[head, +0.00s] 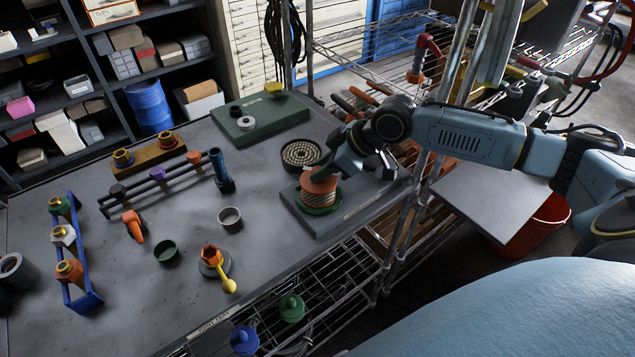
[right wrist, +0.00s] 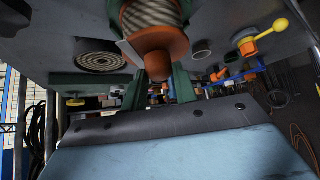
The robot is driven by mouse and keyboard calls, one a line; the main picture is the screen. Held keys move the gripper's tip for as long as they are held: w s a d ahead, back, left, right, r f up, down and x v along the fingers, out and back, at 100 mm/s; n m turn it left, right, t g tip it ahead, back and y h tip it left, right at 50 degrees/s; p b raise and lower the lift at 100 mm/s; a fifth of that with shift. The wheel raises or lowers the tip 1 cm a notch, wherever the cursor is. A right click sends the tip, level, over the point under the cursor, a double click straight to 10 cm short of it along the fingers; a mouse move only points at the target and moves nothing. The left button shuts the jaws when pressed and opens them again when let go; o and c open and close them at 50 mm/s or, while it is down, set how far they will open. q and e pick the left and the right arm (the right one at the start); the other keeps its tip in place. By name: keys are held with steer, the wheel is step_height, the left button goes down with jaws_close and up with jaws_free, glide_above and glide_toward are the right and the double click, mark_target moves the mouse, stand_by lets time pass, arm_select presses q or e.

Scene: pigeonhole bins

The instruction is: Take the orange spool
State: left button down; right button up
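The orange spool (head: 320,188) stands upright on a green round base on a grey pad (head: 352,207) at the table's front right edge. Pale cord is wound around it. My right gripper (head: 325,173) is at the spool's top. In the right wrist view, the orange top and knob of the spool (right wrist: 157,52) lie between the two dark green fingers of my right gripper (right wrist: 158,92). The fingers are apart with the knob close to both. I cannot tell whether they press on it. My left gripper is not in view.
A round dark tray (head: 301,153) lies just behind the spool. A green board (head: 262,118) is farther back. A grey cup (head: 230,218) and an orange piece with a yellow handle (head: 213,262) stand to the left. A wire rack post (head: 415,190) rises close on the right.

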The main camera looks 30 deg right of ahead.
steer(key=shift+r+p, duration=0.95)
steer(key=shift+p, duration=0.25)
stand_by(0.7)
steer(key=shift+r+p, duration=1.4)
steer(key=shift+f, duration=0.1)
